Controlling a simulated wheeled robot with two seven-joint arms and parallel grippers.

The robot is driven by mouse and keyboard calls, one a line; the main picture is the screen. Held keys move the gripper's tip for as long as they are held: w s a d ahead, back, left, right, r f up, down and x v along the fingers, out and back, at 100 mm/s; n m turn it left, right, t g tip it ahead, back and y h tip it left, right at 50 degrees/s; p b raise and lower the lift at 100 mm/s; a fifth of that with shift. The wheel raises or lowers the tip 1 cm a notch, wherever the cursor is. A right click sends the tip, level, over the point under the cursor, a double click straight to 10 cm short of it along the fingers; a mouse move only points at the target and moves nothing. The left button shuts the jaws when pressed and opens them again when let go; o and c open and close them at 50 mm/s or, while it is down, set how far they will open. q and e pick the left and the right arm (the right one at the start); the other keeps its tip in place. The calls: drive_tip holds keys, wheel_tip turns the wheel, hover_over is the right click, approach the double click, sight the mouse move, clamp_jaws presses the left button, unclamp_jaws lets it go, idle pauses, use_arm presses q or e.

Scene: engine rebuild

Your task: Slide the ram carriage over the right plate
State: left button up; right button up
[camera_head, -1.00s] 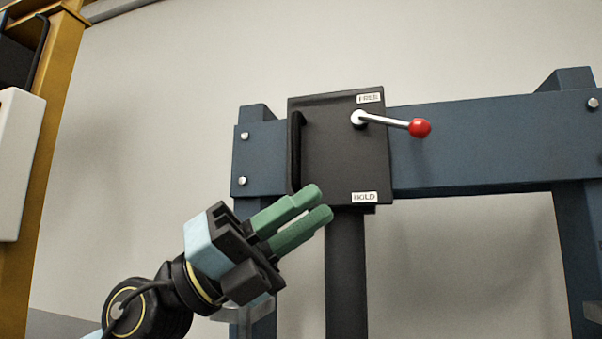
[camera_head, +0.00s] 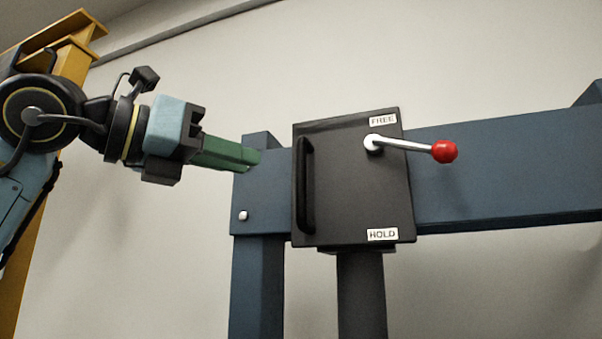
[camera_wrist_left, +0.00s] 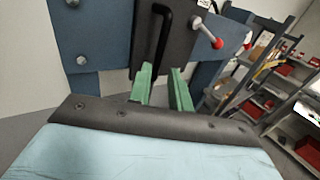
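The ram carriage (camera_head: 350,190) is a black box on the blue crossbeam (camera_head: 510,180), near the beam's left end. It has a vertical black bar handle (camera_head: 305,185) on its left side and a lever with a red knob (camera_head: 445,151) pointing right. Labels read FREE above and HOLD below. A dark ram column (camera_head: 361,295) hangs under it. My left gripper (camera_head: 256,158) is left of the handle, apart from it. In the left wrist view its green fingers (camera_wrist_left: 163,86) are spread and empty, with the handle (camera_wrist_left: 160,38) beyond the tips. No plate is visible.
The beam to the carriage's right is clear in the head view. A blue post (camera_head: 256,285) stands under its left end. A yellow frame (camera_head: 70,60) is at far left. Shelving with red boxes (camera_wrist_left: 270,90) shows at right in the left wrist view.

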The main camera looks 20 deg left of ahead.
sight(297, 175)
use_arm(q)
drive_tip(key=p+x, duration=0.2)
drive_tip(key=x, duration=0.8)
drive_tip(key=shift+w+d, duration=0.2)
drive_tip(key=shift+w, duration=0.1)
clamp_jaws()
